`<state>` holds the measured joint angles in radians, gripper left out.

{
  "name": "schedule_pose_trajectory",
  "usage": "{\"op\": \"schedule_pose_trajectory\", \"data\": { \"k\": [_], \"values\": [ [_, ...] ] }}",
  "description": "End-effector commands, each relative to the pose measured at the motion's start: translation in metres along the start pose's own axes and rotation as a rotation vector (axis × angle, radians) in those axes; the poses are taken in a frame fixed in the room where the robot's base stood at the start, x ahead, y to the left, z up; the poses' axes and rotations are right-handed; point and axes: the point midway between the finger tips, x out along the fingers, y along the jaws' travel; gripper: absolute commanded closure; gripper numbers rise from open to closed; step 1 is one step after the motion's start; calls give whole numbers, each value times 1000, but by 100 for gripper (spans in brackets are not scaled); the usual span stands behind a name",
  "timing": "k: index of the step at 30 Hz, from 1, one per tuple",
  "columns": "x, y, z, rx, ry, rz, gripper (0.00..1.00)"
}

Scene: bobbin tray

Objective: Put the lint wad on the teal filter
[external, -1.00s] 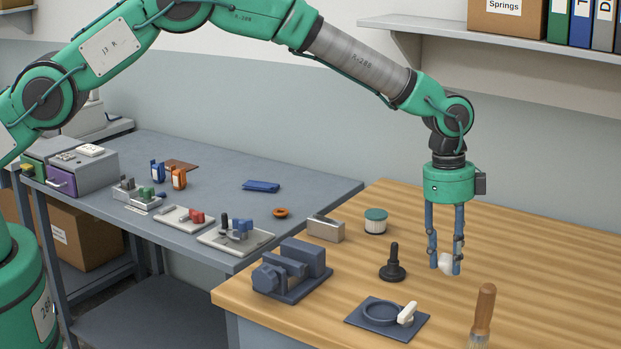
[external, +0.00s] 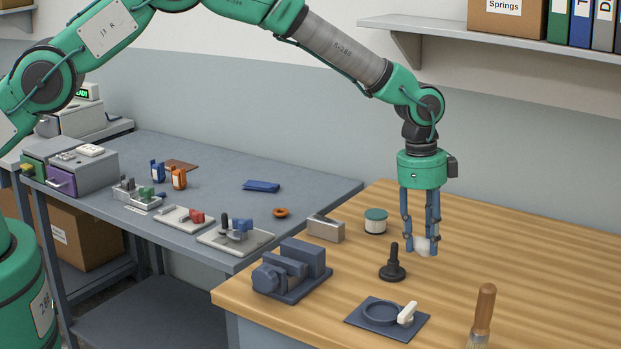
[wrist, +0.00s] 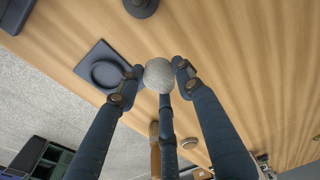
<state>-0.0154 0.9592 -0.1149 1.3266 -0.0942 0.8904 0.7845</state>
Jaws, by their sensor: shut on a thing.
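The lint wad (external: 423,246) is a small pale, rounded lump. My gripper (external: 421,247) is shut on it and holds it above the wooden bench, right of the black knobbed tool. In the wrist view the wad (wrist: 158,75) looks grey and round between the fingertips (wrist: 158,78). The teal filter (external: 376,221) is a short white pleated cylinder with a teal top. It stands upright on the bench, to the left of my gripper and farther back. I do not make out the filter in the wrist view.
A black knobbed tool (external: 392,264) stands between the filter and the front of the bench. A metal block (external: 325,229) is left of the filter. A blue vise (external: 291,271), a dark plate with a ring (external: 364,327) and a brush (external: 483,312) are nearer the front. The bench's right side is clear.

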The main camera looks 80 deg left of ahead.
Motion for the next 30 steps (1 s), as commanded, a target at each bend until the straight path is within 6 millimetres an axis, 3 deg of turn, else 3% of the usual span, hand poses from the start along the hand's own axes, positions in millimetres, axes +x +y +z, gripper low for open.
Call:
{"op": "schedule_pose_trajectory", "data": {
  "k": [9,21,25,30],
  "values": [
    [-15,-52,107,-362,-7,-43,74],
    [-31,-86,244,-811,0,-95,74],
    [-34,-89,271,-904,4,-106,74],
    [-36,-90,288,-961,7,-112,74]
  ]
}}
